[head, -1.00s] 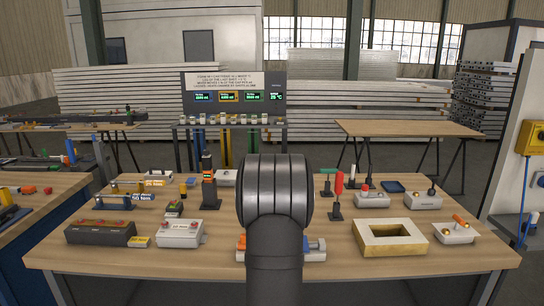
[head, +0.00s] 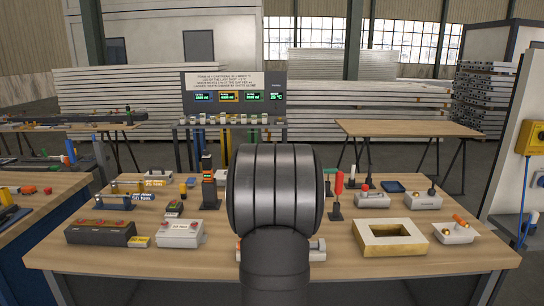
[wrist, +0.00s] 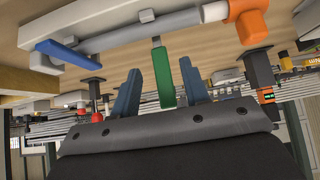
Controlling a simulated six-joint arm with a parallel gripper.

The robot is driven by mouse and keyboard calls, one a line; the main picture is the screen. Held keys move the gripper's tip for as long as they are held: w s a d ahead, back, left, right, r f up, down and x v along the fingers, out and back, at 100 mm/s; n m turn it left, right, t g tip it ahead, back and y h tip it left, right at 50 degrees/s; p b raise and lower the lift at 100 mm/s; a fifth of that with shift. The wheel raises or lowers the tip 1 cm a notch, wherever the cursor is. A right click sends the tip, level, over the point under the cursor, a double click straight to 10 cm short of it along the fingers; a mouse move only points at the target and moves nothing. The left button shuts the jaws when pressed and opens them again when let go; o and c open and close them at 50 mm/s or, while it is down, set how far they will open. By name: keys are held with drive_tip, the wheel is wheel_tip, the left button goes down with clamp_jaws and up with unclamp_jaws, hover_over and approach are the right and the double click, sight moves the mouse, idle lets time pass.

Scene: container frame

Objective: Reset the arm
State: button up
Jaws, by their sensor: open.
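My gripper (wrist: 158,72) shows in the wrist view, with its two blue-grey fingers apart. A green bar (wrist: 163,78) appears between the fingers in that view; I see a gap on each side and cannot judge its depth. The green bar hangs in the picture below a grey rod (wrist: 155,32) with an orange end piece (wrist: 247,20) and a blue lever (wrist: 68,54). The wrist picture is upside down. In the head view my dark arm hides my gripper and most of this device.
The wooden table (head: 350,275) carries several devices: a red-buttoned box (head: 180,234), a dark box (head: 100,232), a hollow wooden frame (head: 390,237), a red-topped post (head: 337,195) and a black post (head: 209,185). Bare wood lies along the front edge.

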drive_tip(key=shift+s+d+f+t, duration=0.2)
drive_tip(key=shift+s+f+t, duration=0.2)
drive_tip(key=shift+t, duration=0.4)
drive_tip(key=shift+s+a+f+t, duration=0.35)
drive_tip(key=shift+f+t, duration=0.05)
drive_tip(key=shift+t, duration=0.4)
drive_tip(key=shift+s+d+f+t, duration=0.1)
drive_tip(key=shift+s+f+t, duration=0.1)
drive_tip(key=shift+t, duration=0.4)
drive_tip(key=shift+w, duration=0.1)
drive_tip(key=shift+w+r+g, duration=0.15)
drive_tip(key=shift+r+g, duration=0.2)
drive_tip(key=shift+g, duration=0.15)
drive_tip(key=shift+w+d+r+g, duration=0.25)
drive_tip(key=shift+w+r+g, duration=0.1)
drive_tip(key=shift+g, duration=0.55)
drive_tip(key=shift+w+a+r+g, duration=0.2)
drive_tip(key=shift+w+r+g, duration=0.15)
drive_tip(key=shift+g, duration=0.45)
